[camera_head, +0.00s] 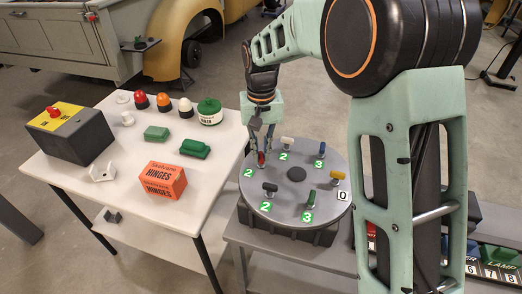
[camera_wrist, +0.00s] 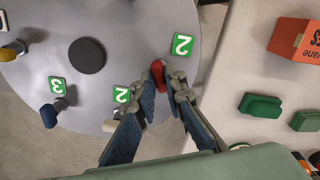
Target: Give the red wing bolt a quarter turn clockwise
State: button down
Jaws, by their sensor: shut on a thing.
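The red wing bolt (camera_head: 261,157) stands near the left rim of the round grey plate (camera_head: 272,215), beside a green "2" label. My gripper (camera_head: 264,140) reaches down over it from above. In the wrist view the red wing bolt (camera_wrist: 158,72) sits between the tips of my gripper (camera_wrist: 160,85), which is shut on it. The lower part of the bolt is hidden by the fingers. Other wing bolts stand on the plate: a white one (camera_head: 287,142), a blue one (camera_head: 321,149), a yellow one (camera_head: 337,177), a green one (camera_head: 311,199) and a black one (camera_head: 270,188).
A white table (camera_head: 120,175) at the left holds an orange hinges box (camera_head: 163,181), green blocks (camera_head: 195,148), colored domes (camera_head: 163,102), a green-lidded tin (camera_head: 209,111) and a box with a red button (camera_head: 70,132). The plate's dark hub (camera_head: 297,174) is low. Number labels lie by the bolts.

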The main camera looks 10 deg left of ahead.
aim_at(261, 155)
jog(key=shift+m, duration=2.1)
jog(key=c, duration=2)
grip_release()
notch_tip(261, 155, up, 12)
jog(key=shift+r, duration=0.1)
